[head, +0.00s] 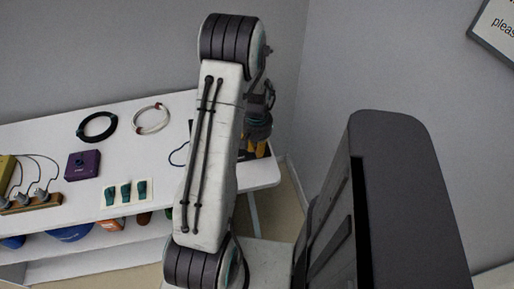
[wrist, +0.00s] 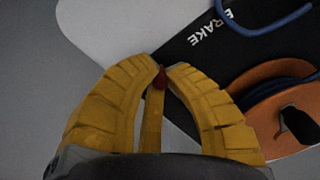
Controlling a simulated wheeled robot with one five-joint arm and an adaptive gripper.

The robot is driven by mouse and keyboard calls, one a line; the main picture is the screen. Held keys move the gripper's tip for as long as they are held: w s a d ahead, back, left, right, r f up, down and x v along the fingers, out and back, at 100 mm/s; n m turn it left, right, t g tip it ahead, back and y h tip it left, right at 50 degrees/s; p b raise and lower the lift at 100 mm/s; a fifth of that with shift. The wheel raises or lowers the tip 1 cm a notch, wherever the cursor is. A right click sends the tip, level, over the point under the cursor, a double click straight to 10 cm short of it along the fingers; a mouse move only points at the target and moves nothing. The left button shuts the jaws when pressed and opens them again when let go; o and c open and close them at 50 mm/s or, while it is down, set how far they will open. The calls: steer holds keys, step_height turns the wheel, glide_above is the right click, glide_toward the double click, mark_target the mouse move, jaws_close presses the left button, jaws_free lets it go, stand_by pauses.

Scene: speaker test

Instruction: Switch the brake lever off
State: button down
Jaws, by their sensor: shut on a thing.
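A black panel (wrist: 205,52) with white letters reading "BRAKE" lies at the table's edge in the wrist view. My gripper (wrist: 162,72) has its yellow fingers closed together at the tips. Between the fingertips is a small dark red piece, which looks like the end of the brake lever (wrist: 160,79). The fingers hide most of the lever, so its position cannot be told. In the head view my gripper (head: 257,150) is partly hidden behind my arm, over the table's right end.
An orange spool-like part (wrist: 266,108) with a blue cable (wrist: 262,24) is right of my gripper. The white table (head: 60,135) also holds a purple box (head: 82,165), black (head: 97,126) and white (head: 152,118) cable coils, and green pieces (head: 126,191). A wall stands close behind.

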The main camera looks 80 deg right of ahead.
steer(key=shift+w+f+m+b, duration=0.1)
steer(key=shift+w+m+b, duration=0.2)
steer(key=shift+m+b, duration=0.4)
steer(key=shift+w+a+m, duration=0.15)
steer(key=shift+w+m, duration=0.3)
steer(key=shift+m, duration=0.75)
steer(key=c, duration=1.3)
jaws_free()
steer(key=shift+o, duration=0.2)
steer(key=shift+r, duration=0.2)
step_height(320, 180, up, 12)
steer(key=shift+f, duration=0.1)
